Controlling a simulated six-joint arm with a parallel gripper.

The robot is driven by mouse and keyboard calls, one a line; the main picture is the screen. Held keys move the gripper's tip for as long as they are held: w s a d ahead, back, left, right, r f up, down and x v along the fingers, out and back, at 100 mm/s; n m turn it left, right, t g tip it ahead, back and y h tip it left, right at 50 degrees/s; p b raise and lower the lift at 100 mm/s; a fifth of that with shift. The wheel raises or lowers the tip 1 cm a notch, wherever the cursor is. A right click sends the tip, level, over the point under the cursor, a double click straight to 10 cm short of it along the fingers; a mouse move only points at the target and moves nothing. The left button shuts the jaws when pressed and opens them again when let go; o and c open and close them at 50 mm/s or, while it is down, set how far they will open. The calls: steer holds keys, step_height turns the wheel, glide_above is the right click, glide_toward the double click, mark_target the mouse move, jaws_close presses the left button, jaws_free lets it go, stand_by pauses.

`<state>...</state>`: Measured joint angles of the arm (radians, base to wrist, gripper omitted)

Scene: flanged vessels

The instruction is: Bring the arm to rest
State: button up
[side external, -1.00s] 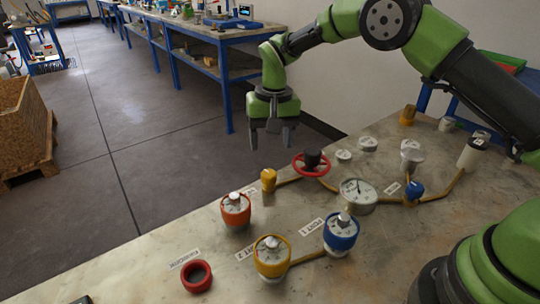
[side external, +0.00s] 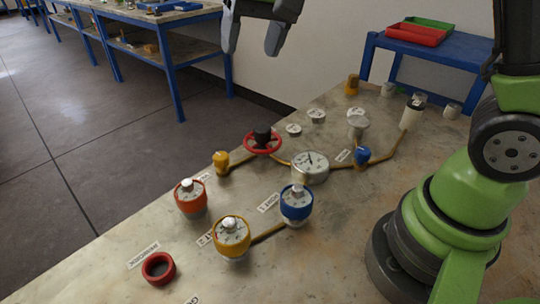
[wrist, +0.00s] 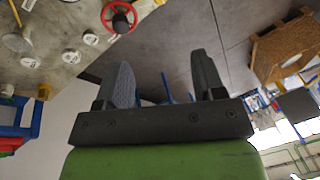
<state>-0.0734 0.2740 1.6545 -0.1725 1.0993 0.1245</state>
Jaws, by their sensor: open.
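My gripper (side external: 253,38) is at the top edge of the side external view, raised high above the far edge of the worktable (side external: 120,250). Its two dark fingers are apart with nothing between them. They also show spread and empty in the wrist view (wrist: 165,85). The upper part of my gripper is cut off by the frame in the side external view. My green arm stands folded upward at the right.
Orange (side external: 191,198), yellow (side external: 231,238) and blue (side external: 297,204) flanged vessels with gauges stand on the table. A red ring (side external: 158,268), a red handwheel (side external: 263,143) and a pressure gauge (side external: 310,167) are near. A blue stand (side external: 430,55) holds red and green trays behind.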

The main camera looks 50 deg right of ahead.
steer(key=s+r+t, duration=0.1)
steer(key=s+t, duration=0.1)
steer(key=s, duration=0.7)
steer(key=s+d+r+t, duration=0.1)
steer(key=s+t, duration=0.1)
steer(key=s, duration=0.8)
steer(key=shift+d+r+n+y, duration=0.2)
steer(key=shift+r+n+y, duration=0.1)
